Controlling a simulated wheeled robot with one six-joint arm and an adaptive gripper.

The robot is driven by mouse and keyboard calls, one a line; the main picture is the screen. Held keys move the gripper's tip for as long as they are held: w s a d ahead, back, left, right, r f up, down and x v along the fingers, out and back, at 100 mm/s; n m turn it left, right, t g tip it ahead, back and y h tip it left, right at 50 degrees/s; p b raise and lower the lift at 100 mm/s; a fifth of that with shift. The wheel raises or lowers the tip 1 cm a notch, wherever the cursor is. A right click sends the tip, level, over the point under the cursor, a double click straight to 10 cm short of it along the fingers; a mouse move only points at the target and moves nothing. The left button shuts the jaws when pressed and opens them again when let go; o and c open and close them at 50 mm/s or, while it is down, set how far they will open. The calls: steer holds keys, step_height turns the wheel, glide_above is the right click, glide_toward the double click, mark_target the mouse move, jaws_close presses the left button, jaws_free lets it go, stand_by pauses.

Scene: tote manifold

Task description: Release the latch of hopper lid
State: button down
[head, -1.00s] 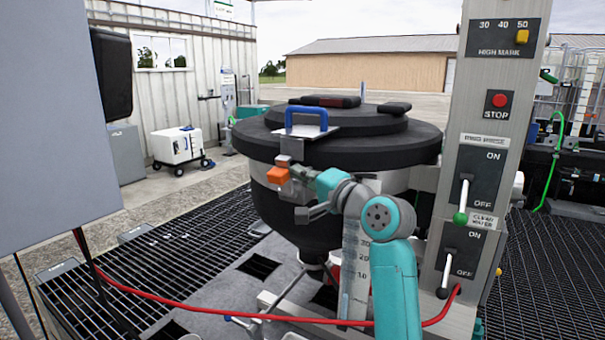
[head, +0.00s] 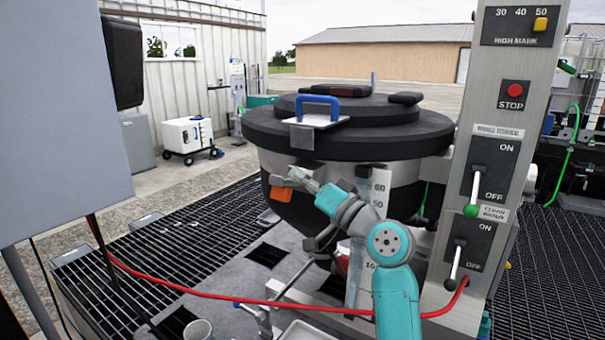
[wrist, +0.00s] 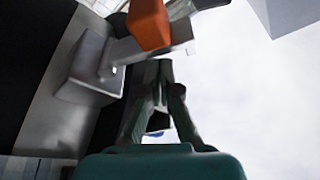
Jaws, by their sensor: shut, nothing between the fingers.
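The hopper (head: 400,197) has a round black lid (head: 370,142) with a blue handle (head: 320,101) on top, and the lid is down. A grey metal tab (head: 302,138) hangs at its front edge. Below it on the hopper side is the latch's orange grip (head: 280,193), low and apart from the tab. In the wrist view the orange grip (wrist: 149,24) sits on a metal arm by a grey block (wrist: 92,70). My gripper (head: 296,176) is shut and empty, just right of the orange grip. Its closed fingertips (wrist: 158,68) point toward the latch; I cannot tell whether they touch.
A control post (head: 494,190) with ON/OFF levers and a red STOP button (head: 514,90) stands right of my arm. A red hose (head: 235,301) crosses low in front. A grey panel (head: 60,110) fills the left. Open grating lies left of the hopper.

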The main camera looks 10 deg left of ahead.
steer(key=shift+s+a+f, duration=0.15)
steer(key=shift+s+f, duration=0.05)
steer(key=shift+f, duration=0.35)
stand_by(0.4)
